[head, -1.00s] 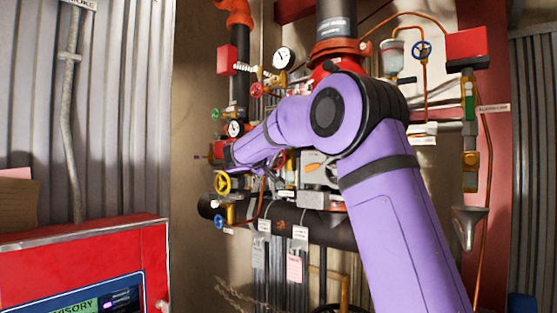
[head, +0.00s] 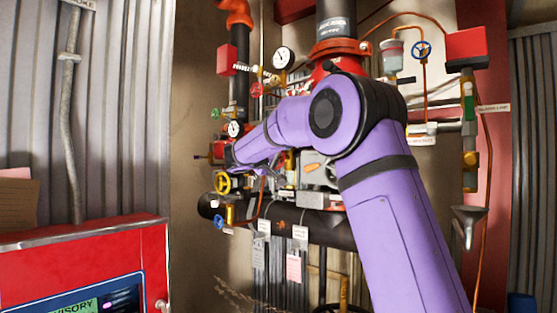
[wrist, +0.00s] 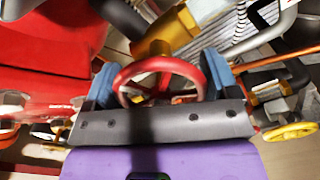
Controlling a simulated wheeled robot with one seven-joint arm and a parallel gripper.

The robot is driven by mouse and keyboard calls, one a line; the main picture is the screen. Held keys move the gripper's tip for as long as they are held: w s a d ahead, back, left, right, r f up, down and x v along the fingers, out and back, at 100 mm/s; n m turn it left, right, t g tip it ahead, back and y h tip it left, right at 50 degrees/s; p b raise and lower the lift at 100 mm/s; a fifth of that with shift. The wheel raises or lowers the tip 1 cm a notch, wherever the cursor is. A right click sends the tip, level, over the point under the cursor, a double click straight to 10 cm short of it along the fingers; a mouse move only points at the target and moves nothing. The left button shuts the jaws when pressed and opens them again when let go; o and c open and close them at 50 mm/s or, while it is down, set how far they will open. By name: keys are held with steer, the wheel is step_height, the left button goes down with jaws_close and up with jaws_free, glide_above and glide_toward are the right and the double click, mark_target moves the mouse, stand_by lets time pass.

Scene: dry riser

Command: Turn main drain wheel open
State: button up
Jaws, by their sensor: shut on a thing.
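A red handwheel (wrist: 192,73) on a yellow stem (wrist: 155,45) sits between the fingers of my gripper (wrist: 160,72) in the wrist view. The two blue finger pads are shut on opposite sides of its rim. The lower part of the wheel is hidden behind the dark gripper body. I read no label on this wheel, so I cannot confirm from a tag that it is the main drain wheel. In the head view, my purple arm covers most of the gripper and this wheel.
A yellow handwheel (head: 223,183) and a blue one (head: 219,222) are left of my wrist; the yellow one also shows in the wrist view (wrist: 290,131). Pipes, gauges (head: 283,58) and a funnel (head: 468,222) crowd the riser. A red panel (head: 85,262) stands at front left.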

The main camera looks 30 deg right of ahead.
steer(key=shift+w+f+n, duration=0.1)
steer(key=shift+n, duration=17.4)
steer(key=o, duration=0.8)
steer(key=shift+a, duration=0.1)
